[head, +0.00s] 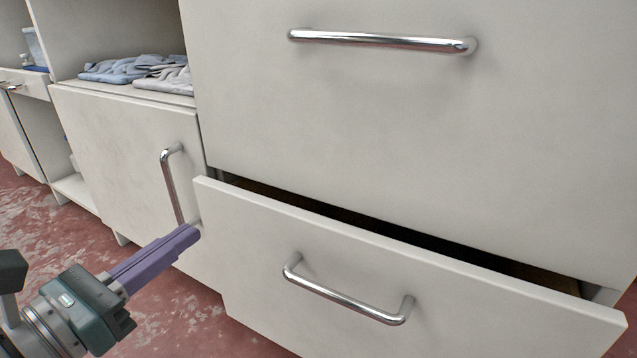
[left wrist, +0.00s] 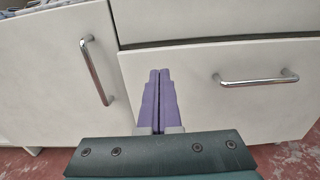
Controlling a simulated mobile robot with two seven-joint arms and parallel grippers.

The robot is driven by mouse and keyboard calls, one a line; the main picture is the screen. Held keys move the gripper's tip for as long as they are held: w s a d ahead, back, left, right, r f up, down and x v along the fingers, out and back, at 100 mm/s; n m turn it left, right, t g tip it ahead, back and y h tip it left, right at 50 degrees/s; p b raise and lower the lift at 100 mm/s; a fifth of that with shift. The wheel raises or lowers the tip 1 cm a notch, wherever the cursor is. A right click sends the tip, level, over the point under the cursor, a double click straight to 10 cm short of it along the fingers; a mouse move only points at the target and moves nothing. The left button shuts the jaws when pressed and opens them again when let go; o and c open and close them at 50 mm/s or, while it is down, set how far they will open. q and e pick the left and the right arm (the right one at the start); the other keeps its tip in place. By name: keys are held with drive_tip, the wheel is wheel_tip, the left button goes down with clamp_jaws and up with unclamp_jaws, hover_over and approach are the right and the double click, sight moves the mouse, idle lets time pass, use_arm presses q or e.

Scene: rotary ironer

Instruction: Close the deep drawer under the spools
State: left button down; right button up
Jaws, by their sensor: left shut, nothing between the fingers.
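The lower drawer (head: 255,240) stands partly open in the head view. A dark gap shows along its top edge, and its inside is mostly hidden. Its silver bar handle (head: 345,292) is on the front. The drawer front also shows in the left wrist view (left wrist: 210,110), with its handle (left wrist: 258,79) right of my fingers. My left gripper (head: 193,233) is shut and empty, its purple fingers together. The fingertips are at the left edge of the drawer front; I cannot tell whether they touch. My right gripper is not in view. No spools are visible.
A larger closed drawer (head: 400,110) with a silver handle is directly above. A cabinet door (head: 115,150) with an upright handle is to the left, below a shelf with folded cloths (head: 140,72). Red floor (head: 175,310) is open in front.

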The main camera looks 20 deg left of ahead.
sight(232, 203)
use_arm(q)
drive_tip(key=w, duration=0.2)
drive_tip(key=w+b, duration=0.1)
drive_tip(key=w, duration=0.3)
drive_tip(key=shift+d, duration=0.35)
drive_tip(key=shift+w+a, duration=0.1)
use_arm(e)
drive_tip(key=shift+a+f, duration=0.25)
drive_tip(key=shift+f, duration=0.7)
